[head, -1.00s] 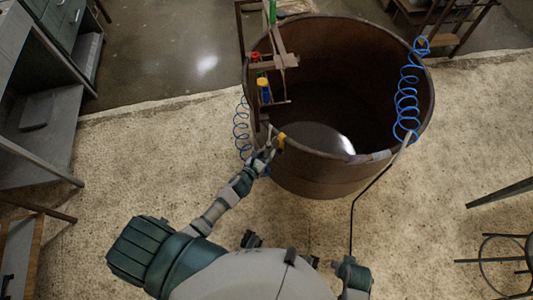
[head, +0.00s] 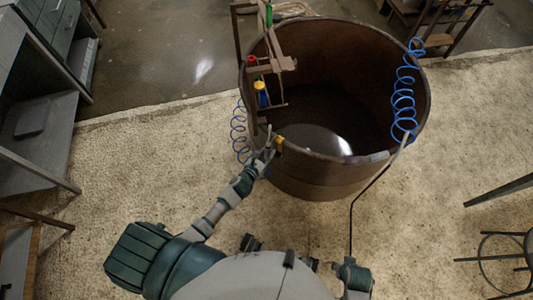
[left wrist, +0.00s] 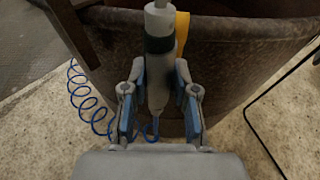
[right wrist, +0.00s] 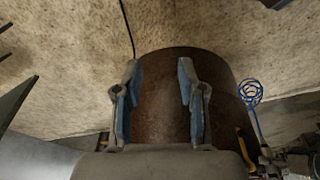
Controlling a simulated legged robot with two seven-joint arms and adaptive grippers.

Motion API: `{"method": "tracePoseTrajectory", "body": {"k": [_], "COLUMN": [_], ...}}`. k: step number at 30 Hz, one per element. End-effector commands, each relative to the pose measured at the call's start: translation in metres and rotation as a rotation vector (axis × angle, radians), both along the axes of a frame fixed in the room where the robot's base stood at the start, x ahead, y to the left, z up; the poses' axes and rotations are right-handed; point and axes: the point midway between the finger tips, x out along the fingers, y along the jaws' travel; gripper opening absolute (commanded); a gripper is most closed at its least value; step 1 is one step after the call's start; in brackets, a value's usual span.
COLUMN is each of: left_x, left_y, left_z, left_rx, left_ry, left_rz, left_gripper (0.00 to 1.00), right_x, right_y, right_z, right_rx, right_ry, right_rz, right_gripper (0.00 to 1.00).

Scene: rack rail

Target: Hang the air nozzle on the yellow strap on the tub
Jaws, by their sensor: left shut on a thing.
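The brown tub (head: 320,180) stands ahead of me. The yellow strap (head: 278,143) is on its near-left rim; it also shows in the left wrist view (left wrist: 182,38). My left gripper (head: 267,152) is shut on the grey air nozzle (left wrist: 159,75), which has a dark band. The nozzle points up toward the rim, just left of the strap in the left wrist view. I cannot tell whether they touch. A blue coiled hose (head: 239,130) hangs outside the tub beside the nozzle. My right gripper (right wrist: 158,78) is open and empty, with the tub wall beyond its fingers.
A rack (head: 275,64) with red, yellow and blue parts stands at the tub's left rim. Another blue coil (head: 403,95) hangs at the right rim, where a thin dark line runs down. A grey cabinet (head: 40,110) is at left, a stool (head: 500,255) at right.

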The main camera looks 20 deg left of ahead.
Motion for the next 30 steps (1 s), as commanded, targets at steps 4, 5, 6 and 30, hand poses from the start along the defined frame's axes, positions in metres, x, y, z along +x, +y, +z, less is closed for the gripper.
{"method": "tracePoseTrajectory", "body": {"k": [4,5,6,30], "left_x": [0.004,0.005,0.006,0.024], "left_y": [-0.004,-0.005,-0.007,-0.032], "left_z": [0.001,0.002,0.002,0.005], "left_rx": [0.0,0.0,0.001,0.001], "left_ry": [-0.002,-0.002,-0.002,-0.001], "left_rz": [0.0,0.0,0.0,0.0], "left_gripper": [0.0,0.0,0.0,0.0], "right_x": [0.0,0.0,0.0,0.0], "right_y": [0.002,0.003,0.005,0.003], "right_z": [0.0,0.0,0.0,-0.001], "right_rx": [0.005,0.007,0.011,0.005], "right_ry": [0.0,0.0,0.001,0.001], "right_rz": [0.0,-0.001,-0.002,0.0], "right_gripper": [0.4,0.4,0.4,0.4]}}
